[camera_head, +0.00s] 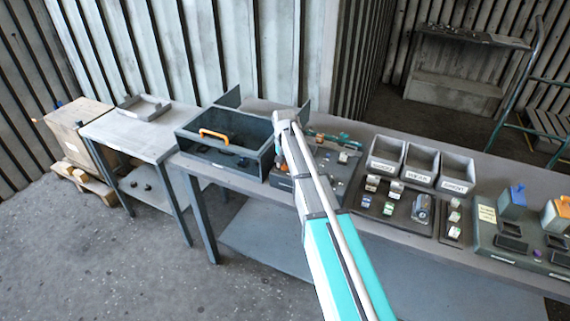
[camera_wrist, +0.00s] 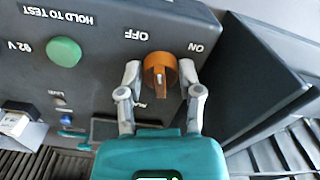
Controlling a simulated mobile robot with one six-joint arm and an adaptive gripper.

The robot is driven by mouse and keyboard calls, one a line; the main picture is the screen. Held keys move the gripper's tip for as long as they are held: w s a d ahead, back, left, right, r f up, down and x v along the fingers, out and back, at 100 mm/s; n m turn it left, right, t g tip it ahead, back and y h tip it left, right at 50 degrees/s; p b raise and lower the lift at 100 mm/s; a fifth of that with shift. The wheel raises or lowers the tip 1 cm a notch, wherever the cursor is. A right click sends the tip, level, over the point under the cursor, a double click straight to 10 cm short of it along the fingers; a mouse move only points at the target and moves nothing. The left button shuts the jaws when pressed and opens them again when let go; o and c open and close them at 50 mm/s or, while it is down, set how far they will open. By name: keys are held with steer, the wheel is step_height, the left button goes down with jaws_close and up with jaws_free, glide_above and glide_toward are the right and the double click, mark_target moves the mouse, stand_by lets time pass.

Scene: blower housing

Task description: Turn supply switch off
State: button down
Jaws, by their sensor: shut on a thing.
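The supply switch is an orange rotary knob (camera_wrist: 158,76) on a dark grey panel (camera_wrist: 95,18) in the wrist view. The panel's words appear upside down, with OFF above left of the knob and ON above right. A dark mark shows on the knob's lower part; I cannot tell which label the knob is set to. My gripper (camera_wrist: 160,70) has one finger on each side of the knob and is shut on it. In the head view my arm (camera_head: 318,215) reaches to the bench and hides most of this spot.
A green button (camera_wrist: 64,51) marked HOLD TO TEST is on the same panel. A dark plate (camera_wrist: 255,75) stands close on the right in the wrist view. In the head view, an open case (camera_head: 190,150) with an orange handle and several grey bins (camera_head: 421,168) flank my arm.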

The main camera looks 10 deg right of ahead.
steer(key=n, duration=0.5)
steer(key=shift+s+d+n, duration=0.15)
steer(key=shift+s+n, duration=0.05)
steer(key=shift+n, duration=0.2)
steer(key=shift+c, duration=1.3)
jaws_free()
steer(key=shift+w, duration=0.1)
steer(key=s+m, duration=0.1)
steer(key=s, duration=2.7)
steer(key=shift+s+m, duration=0.15)
steer(key=shift+m, duration=0.25)
